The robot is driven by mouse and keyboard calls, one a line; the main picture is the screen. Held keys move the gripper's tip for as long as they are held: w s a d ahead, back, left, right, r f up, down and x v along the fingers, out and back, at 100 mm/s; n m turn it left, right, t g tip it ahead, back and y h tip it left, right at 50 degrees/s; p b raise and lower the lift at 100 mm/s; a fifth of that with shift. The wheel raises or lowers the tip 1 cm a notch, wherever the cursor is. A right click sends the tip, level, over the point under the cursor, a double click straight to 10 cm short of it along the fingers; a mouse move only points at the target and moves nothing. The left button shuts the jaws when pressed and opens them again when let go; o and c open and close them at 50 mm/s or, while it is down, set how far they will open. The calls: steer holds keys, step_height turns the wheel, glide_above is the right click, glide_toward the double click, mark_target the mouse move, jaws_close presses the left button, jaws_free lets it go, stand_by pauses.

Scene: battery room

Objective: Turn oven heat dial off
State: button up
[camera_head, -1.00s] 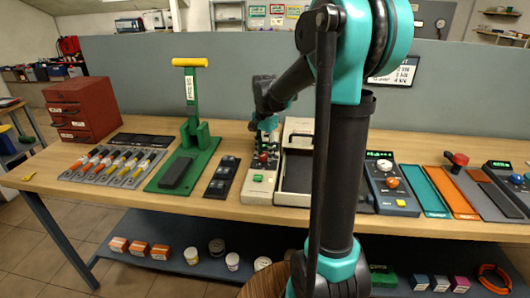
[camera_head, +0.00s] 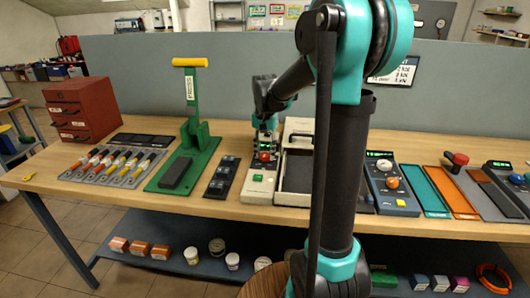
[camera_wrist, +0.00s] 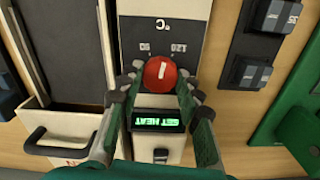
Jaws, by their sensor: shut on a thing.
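The red oven heat dial (camera_wrist: 160,73) is round, with a short white mark near upright in the wrist view. It sits on a light control panel (camera_head: 258,189), between the printed 90 and 120 under a °C sign that appear upside down. My gripper (camera_wrist: 160,80) has its two fingers on either side of the dial and is shut on it. A lit green display (camera_wrist: 158,120) reads SET HEAT, upside down, between the fingers. In the head view the dial (camera_head: 264,156) shows just below my gripper.
A black switch strip (camera_head: 222,178) and a green lever press (camera_head: 196,135) lie to the left in the head view.

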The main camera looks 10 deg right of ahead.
mark_target(265, 154)
steer(key=n, duration=2.2)
steer(key=shift+n, duration=0.5)
steer(key=o, duration=1.2)
steer(key=shift+c, duration=0.2)
step_height(265, 154, up, 12)
